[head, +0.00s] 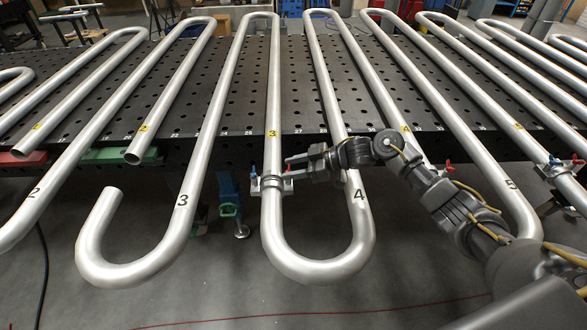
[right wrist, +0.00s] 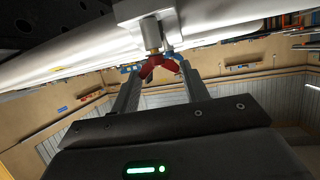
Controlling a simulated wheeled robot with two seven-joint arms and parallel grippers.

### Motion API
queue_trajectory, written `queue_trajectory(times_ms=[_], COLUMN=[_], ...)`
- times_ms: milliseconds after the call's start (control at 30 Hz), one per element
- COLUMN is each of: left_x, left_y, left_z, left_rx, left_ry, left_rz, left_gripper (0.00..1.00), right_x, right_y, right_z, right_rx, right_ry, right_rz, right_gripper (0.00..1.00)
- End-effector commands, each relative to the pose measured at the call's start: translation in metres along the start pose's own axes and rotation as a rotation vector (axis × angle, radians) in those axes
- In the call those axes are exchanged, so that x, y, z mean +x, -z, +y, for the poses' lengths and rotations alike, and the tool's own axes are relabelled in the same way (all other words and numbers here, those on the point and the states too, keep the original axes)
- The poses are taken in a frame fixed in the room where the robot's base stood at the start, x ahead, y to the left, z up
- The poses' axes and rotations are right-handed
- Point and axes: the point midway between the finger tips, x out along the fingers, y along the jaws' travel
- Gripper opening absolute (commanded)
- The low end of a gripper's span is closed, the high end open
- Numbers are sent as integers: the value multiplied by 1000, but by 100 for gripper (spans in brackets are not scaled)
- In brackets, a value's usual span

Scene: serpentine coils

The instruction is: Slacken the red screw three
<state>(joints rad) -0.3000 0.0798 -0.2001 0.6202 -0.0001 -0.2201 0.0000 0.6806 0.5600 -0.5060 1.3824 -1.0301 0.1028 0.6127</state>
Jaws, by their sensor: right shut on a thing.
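A metal clamp (head: 273,183) sits around the silver pipe just below the yellow 3 label (head: 272,133), at the table's front edge. It has a blue screw (head: 252,170) on its left side and a red one on its right. My right gripper (head: 293,165) reaches in from the right and is shut at the clamp's red side. In the right wrist view, the red screw (right wrist: 158,66) sits between my fingertips (right wrist: 160,76), below the pale pipe and clamp. In the head view the red screw is mostly covered by the fingers. My left gripper is not in view.
Bent silver pipes lie across the black perforated table (head: 240,95) and overhang its front edge; the pipe marked 4 (head: 358,215) is close below my right arm. Another clamp with a red screw (head: 577,158) is at far right. A blue-green bracket (head: 229,195) hangs left of the clamp.

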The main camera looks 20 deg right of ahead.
Motion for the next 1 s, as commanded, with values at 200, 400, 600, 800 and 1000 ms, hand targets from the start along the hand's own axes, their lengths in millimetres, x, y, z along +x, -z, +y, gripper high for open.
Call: queue_trajectory(times_ms=[200, 400, 600, 800, 1000], left_x=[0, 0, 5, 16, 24], left_y=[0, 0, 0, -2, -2], left_z=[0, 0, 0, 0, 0], left_rx=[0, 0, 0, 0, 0], left_ry=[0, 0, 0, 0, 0], left_rz=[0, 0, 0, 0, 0], left_gripper=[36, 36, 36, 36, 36], right_x=[0, 0, -13, -52, -88], right_y=[-1, 0, -2, -4, -3], right_z=[0, 0, 0, 1, 0], right_rx=[2, 1, 0, -1, 0], right_ry=[0, -1, -2, -4, -2], right_rz=[-2, -1, -2, -3, -3], right_gripper=[67, 67, 67, 67, 67])
